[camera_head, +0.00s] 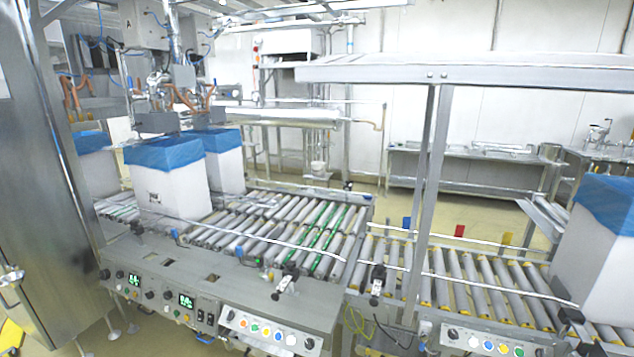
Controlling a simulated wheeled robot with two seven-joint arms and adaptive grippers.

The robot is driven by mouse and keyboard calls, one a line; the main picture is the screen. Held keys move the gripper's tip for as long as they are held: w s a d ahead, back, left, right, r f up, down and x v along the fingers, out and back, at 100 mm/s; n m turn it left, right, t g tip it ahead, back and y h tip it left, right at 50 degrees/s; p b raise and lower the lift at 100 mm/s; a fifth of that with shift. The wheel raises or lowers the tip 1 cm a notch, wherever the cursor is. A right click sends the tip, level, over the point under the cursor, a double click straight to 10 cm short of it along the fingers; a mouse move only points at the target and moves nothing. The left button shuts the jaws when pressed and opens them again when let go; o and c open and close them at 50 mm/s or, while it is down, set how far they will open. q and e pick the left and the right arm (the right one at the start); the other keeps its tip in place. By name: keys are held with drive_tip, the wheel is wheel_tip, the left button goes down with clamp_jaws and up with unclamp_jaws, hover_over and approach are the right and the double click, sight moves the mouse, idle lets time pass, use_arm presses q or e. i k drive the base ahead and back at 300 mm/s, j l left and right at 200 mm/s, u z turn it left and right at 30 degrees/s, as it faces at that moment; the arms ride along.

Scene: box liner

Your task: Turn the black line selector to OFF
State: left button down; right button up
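A control panel runs along the front of the roller conveyor. Its pale button strip (270,332) has a row of coloured buttons between a black knob (231,316) at the left end and another black knob (309,343) at the right end. More black knobs (150,295) sit beside the green displays further left. A second button strip (483,342) on the right also has a black knob (453,333). I cannot tell which knob is the line selector, and the labels and knob positions are too small to read. Neither of my grippers is in view.
White boxes with blue liners (165,153) stand on the rollers at left, and another (605,206) at far right. A steel cabinet (45,180) fills the left edge. A steel post (429,200) rises between the conveyor sections. Black sensor brackets (285,281) stand along the conveyor's front edge.

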sight(453, 334)
drive_tip(key=z, duration=1.45)
